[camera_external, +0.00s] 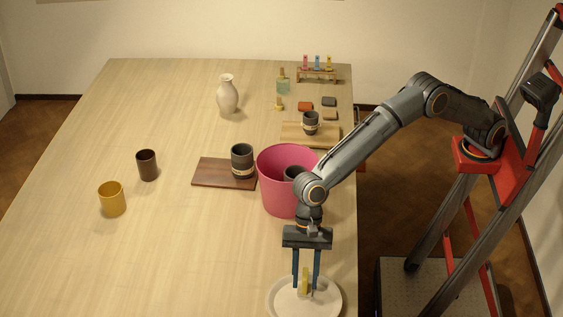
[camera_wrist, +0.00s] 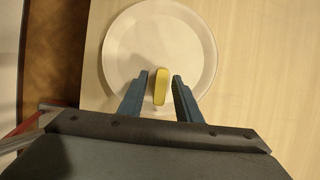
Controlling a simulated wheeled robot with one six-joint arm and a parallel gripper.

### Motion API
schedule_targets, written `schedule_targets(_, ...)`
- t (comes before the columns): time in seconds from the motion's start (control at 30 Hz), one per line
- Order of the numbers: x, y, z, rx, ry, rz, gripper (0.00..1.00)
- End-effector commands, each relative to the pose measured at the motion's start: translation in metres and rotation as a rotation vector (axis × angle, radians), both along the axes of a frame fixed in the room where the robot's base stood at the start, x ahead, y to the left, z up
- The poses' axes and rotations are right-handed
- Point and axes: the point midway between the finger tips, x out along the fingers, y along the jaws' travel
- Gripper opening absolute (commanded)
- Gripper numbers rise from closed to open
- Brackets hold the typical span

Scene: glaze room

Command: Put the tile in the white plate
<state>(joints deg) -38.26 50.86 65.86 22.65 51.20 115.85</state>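The yellow tile (camera_external: 304,281) stands on edge over the white plate (camera_external: 332,297) at the table's near right. My gripper (camera_external: 305,286) points straight down over the plate, one blue finger on each side of the tile. In the wrist view my gripper (camera_wrist: 161,90) shows a small gap between each finger and the tile, so it looks open around it. Whether the tile's lower edge rests on the plate is hard to tell.
A pink bucket (camera_external: 280,190) with a dark cup inside stands just behind my gripper. A dark board (camera_external: 215,174) bears another cup (camera_external: 242,160). A yellow cup (camera_external: 112,199) and brown cup (camera_external: 147,165) stand left. The table's right edge is close to the plate; room is free left of it.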

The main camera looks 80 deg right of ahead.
Motion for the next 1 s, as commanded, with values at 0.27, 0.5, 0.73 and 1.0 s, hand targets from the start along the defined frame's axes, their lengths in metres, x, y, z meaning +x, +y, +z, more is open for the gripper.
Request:
schedule_targets(0.27, 0.002, -0.016, 0.039, 0.003, -0.005, -0.001, 0.31)
schedule_targets(0.5, 0.001, -0.034, 0.083, 0.002, -0.003, -0.001, 0.31)
schedule_targets(0.73, 0.001, -0.044, 0.107, 0.001, -0.002, -0.001, 0.31)
schedule_targets(1.0, 0.000, -0.046, 0.112, 0.000, -0.001, 0.000, 0.31)
